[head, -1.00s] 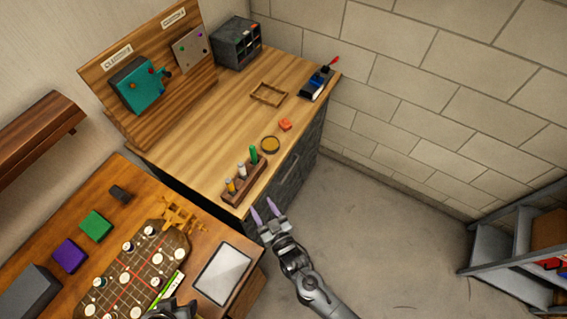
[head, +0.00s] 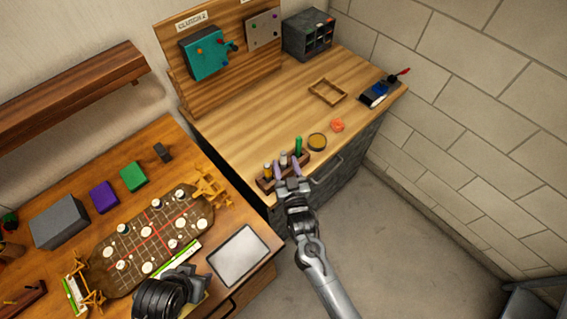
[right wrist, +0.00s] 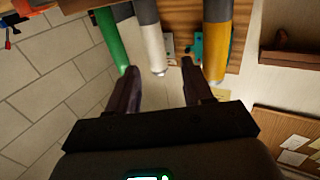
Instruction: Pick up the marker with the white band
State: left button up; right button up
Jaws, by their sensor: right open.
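The marker with the white band (right wrist: 150,42) stands between a green marker (right wrist: 111,42) and a yellow-orange marker (right wrist: 217,50). In the head view the white-banded marker (head: 283,158) stands in a wooden holder (head: 263,185) near the workbench's front edge, with the green one (head: 298,144) to its right. My right gripper (head: 287,165) is open at the front of the holder. In the right wrist view the white-banded marker's end lies between the two open fingers (right wrist: 161,80), not visibly gripped. A dark part of my left arm (head: 168,292) shows at the bottom; its fingers cannot be made out.
The green and yellow markers stand close on either side. A round tape-like disc (head: 317,141), an orange block (head: 337,125) and a wooden frame (head: 327,92) lie on the workbench (head: 235,125). A tablet (head: 239,255) lies on the nearer table. The bench's middle is clear.

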aim_at(284, 159)
pick_arm(q)
notch_tip(284, 159, down, 3)
jog(key=shift+f+b, duration=0.1)
jog(key=shift+b, duration=1.15)
pick_arm(e)
jog(key=w, duration=0.1)
jog(key=w+f, duration=0.1)
jog(key=w, duration=0.1)
jog(key=shift+a, duration=0.2)
pick_arm(q)
jog(key=shift+d+f, duration=0.15)
jog(key=shift+f, duration=0.1)
pick_arm(e)
jog(key=shift+w+a+r, duration=0.15)
jog(key=shift+w+r, duration=0.1)
jog(key=shift+w, duration=0.4)
grip_shut()
pick_arm(q)
notch_tip(284, 159, up, 9)
jog(key=p, duration=0.8)
pick_arm(e)
notch_tip(284, 159, up, 10)
